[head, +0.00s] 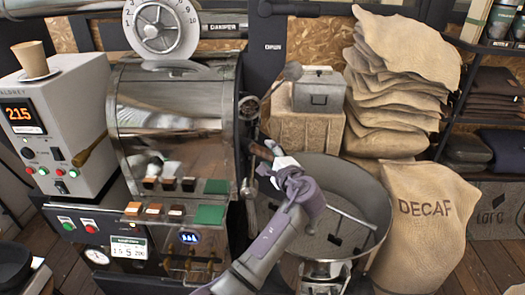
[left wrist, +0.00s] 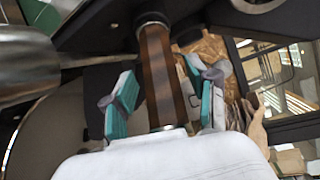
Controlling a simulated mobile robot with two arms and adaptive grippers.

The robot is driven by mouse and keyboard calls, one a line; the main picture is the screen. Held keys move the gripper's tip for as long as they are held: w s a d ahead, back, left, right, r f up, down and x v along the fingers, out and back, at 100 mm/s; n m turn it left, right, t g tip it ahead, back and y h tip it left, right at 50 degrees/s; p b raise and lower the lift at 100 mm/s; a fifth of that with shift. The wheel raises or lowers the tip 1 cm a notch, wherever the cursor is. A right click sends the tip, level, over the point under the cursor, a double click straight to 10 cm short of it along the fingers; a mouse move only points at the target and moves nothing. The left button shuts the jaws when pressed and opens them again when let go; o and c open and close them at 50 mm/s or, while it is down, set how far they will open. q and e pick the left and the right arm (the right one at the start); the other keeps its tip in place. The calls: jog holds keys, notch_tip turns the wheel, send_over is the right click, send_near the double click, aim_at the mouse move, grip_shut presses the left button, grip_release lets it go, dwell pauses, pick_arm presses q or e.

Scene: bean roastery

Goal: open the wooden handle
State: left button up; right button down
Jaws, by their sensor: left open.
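The wooden handle (left wrist: 160,75) is a brown, faceted grip with metal ends, running lengthwise through the left wrist view. In the head view a short brown part of it (head: 261,151) shows at the right side of the roaster's drum, just beyond my gripper. My left gripper (left wrist: 164,98) is open, with one teal-padded finger on each side of the handle. The handle lies between the fingers, and neither pad is seen closed on it. In the head view the left gripper (head: 273,163) partly hides the handle. My right gripper is not in view.
The shiny roaster drum (head: 170,105) stands left of the gripper, and the round cooling tray (head: 370,190) lies right and below. Another wooden-handled tool (head: 88,152) sticks out at left. A DECAF sack (head: 425,220) and stacked sacks (head: 400,90) stand at right.

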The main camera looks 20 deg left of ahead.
pick_arm(q)
jog(key=shift+r, duration=0.1)
jog(key=shift+s+d, duration=0.1)
jog(key=shift+d, duration=0.05)
grip_shut()
dwell(0.3)
